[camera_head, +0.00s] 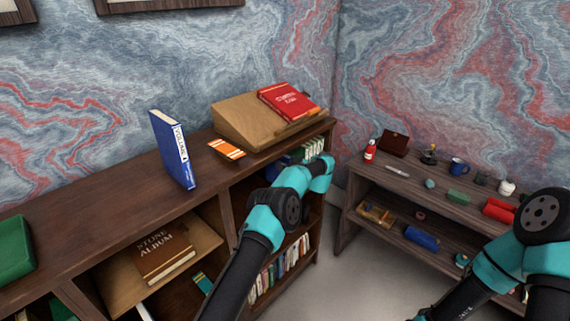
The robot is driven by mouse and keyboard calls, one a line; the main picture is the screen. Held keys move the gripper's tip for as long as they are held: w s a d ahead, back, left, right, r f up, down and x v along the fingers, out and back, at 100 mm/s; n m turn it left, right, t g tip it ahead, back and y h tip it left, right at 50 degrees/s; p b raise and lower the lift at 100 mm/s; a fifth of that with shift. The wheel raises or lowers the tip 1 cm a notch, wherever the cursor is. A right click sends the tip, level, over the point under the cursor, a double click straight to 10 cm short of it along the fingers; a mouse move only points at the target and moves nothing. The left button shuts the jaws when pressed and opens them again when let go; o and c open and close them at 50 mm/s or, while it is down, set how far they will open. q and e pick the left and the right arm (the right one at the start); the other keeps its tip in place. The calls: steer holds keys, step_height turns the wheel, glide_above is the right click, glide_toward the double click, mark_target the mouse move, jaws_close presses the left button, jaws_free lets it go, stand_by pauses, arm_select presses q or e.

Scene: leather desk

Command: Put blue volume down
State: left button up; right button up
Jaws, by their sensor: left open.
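The blue volume (172,150) stands upright on the top of the dark wooden bookcase (110,234), its white lettered spine facing right. Nothing is holding it. My left gripper (328,164) is at the end of the teal and black arm near the bookcase's right end, well to the right of the blue volume and apart from it. It is open, though its fingers are hard to make out. My right arm comes in at the lower right; its gripper is not visible.
A sloped wooden stand (238,118) holds a red book (288,101). An orange card (227,149) lies between the blue volume and the stand. A green object (14,248) is at far left. A brown Stone Album (162,255) lies below. The right shelf (400,182) holds several small items.

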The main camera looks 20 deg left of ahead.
arm_select(q)
steer(key=shift+r, duration=0.1)
steer(key=shift+r, duration=0.1)
steer(key=v, duration=1.2)
